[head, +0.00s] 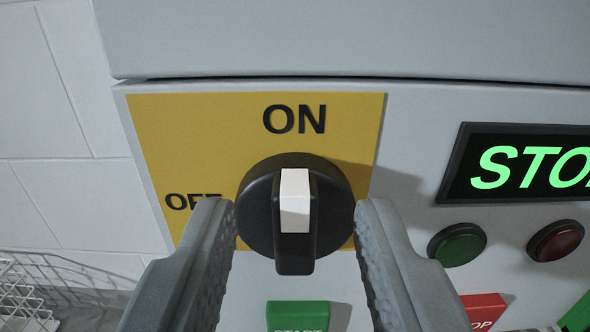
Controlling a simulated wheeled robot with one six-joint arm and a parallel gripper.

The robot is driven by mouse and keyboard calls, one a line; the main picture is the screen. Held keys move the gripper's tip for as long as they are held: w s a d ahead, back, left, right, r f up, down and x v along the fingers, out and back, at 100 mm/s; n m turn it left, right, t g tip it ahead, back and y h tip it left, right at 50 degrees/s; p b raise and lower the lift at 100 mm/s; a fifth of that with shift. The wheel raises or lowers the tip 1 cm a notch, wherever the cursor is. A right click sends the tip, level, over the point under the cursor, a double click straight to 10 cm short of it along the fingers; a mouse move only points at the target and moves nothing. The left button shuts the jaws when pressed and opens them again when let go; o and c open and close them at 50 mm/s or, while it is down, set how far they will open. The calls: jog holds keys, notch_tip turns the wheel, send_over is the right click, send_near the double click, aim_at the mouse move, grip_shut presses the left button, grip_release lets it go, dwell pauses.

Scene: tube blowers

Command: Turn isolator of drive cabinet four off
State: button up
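The isolator is a black rotary knob (257,215) on a yellow plate (190,130) on the grey cabinet front. Its white-tipped handle (294,200) stands upright, with the white mark pointing up toward the ON label (294,119). The OFF label (190,201) is to the left, partly hidden by a finger. My gripper (294,222) is open, with one finger on each side of the knob and a gap to the handle on both sides. No cabinet number shows in this view.
A display (520,165) reading "STO", cut off by the edge, is at the right. Below it are a green lamp (457,244) and a red lamp (556,241). A green START button (297,315) and a red STOP button (484,308) are low. A wire basket (25,295) is lower left.

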jog(key=shift+w, duration=0.5)
grip_shut()
